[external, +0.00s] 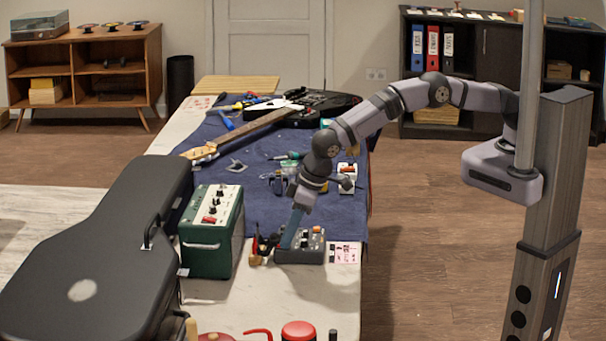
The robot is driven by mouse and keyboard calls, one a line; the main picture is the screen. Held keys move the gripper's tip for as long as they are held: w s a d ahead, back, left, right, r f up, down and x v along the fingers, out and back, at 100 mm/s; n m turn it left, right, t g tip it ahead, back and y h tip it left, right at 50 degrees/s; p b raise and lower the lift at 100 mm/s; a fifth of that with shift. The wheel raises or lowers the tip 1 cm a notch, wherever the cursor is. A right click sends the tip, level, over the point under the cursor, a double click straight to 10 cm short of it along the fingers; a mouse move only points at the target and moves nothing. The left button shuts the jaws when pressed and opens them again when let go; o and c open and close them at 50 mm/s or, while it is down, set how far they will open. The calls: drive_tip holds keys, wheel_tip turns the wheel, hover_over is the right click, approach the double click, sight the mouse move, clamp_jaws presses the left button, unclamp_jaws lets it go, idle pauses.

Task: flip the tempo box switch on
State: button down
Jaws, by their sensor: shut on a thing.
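The tempo box, which I take to be the grey box with several knobs (314,245), sits near the front right of the bench. My gripper (289,240) points down at the left part of the box's top. Its fingers are shut on a small part there, which seems to be the switch. The fingers hide the switch, and its position is too small to tell.
A green amplifier (211,232) stands just left of the box, with red and black-handled tools (262,247) between them. A black guitar case (95,245) lies at the left. A guitar (310,104) lies on the blue mat (240,160) behind. Red items (298,331) stand in front.

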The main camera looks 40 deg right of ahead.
drive_tip(key=shift+g+h+b, duration=0.35)
drive_tip(key=shift+g+h, duration=0.05)
drive_tip(key=c, duration=1.8)
unclamp_jaws()
drive_tip(key=shift+o, duration=0.2)
drive_tip(key=shift+r, duration=0.15)
drive_tip(key=b+v, duration=0.2)
drive_tip(key=v, duration=0.5)
